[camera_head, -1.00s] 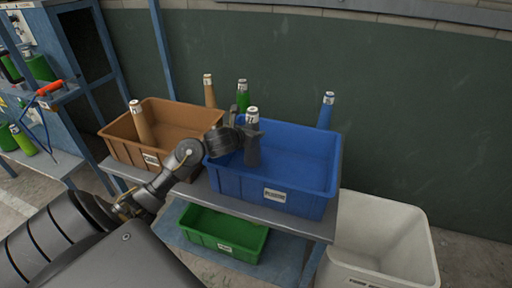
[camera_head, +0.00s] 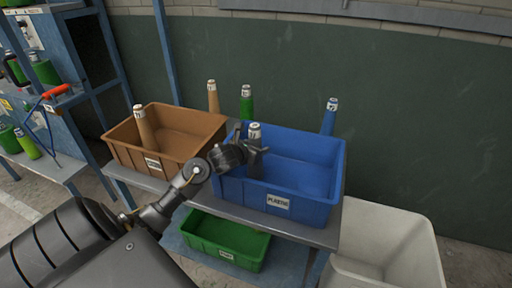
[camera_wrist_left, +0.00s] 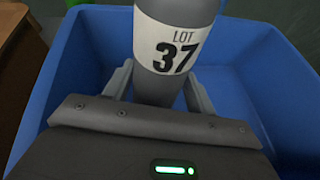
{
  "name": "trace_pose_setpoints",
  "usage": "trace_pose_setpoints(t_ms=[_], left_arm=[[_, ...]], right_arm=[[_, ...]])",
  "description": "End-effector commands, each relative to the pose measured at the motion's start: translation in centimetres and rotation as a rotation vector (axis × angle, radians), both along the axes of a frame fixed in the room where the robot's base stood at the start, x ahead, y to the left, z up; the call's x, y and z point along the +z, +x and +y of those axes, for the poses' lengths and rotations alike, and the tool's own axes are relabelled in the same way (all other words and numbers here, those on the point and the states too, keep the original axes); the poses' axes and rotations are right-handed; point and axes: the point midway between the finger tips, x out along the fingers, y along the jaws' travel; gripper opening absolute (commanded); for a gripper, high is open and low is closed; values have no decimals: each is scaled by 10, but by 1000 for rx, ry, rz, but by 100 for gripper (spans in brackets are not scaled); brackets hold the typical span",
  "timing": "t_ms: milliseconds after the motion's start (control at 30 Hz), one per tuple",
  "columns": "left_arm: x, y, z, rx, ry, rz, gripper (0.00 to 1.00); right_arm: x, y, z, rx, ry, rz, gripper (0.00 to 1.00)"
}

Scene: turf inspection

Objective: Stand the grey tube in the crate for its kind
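The grey tube (camera_head: 254,134), with a white label and cap, is upright inside the blue crate (camera_head: 278,204), near its left end. My left gripper (camera_head: 249,142) is shut on the tube, with a finger on either side. The left wrist view shows the tube (camera_wrist_left: 158,92) between the fingers, its label reading "LOT 37", with the blue crate wall (camera_wrist_left: 70,65) around. The tube's lower end is hidden, so I cannot tell if it touches the crate floor. The crate's front label reads "PLASTIC". My right gripper is not in view.
A brown crate (camera_head: 125,139) stands left of the blue one on the bench, with an orange-brown tube (camera_head: 144,128) in it. Another brown tube (camera_head: 213,97), a green tube (camera_head: 246,104) and a blue tube (camera_head: 329,116) stand behind. A green crate (camera_head: 220,250) sits below; a white bin (camera_head: 380,262) stands right.

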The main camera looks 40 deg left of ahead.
Motion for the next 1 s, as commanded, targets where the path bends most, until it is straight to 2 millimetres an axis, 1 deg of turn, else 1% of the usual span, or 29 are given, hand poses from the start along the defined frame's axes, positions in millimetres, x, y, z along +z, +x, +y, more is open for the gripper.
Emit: trace_pose_setpoints(t_ms=[33, 67, 300, 433, 467, 567, 767, 900, 1000], left_arm=[[0, 0, 0, 0, 0, 0, 62], [0, 0, 0, 0, 0, 0, 66], [0, 0, 0, 0, -1, 0, 66], [6, -1, 0, 0, -1, 0, 66], [5, -4, 0, 1, 1, 0, 66], [11, -19, -1, -1, 4, 0, 66], [28, -59, -8, -4, 6, 2, 66], [38, -84, -11, -2, 5, 3, 66], [44, -97, -12, -1, 3, 1, 66]], right_arm=[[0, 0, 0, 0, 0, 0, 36], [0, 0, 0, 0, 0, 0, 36], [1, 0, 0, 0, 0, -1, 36], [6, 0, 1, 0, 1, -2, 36], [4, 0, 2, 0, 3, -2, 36], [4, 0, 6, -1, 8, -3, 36], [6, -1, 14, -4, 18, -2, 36], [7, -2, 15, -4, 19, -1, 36], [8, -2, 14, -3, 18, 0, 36]])
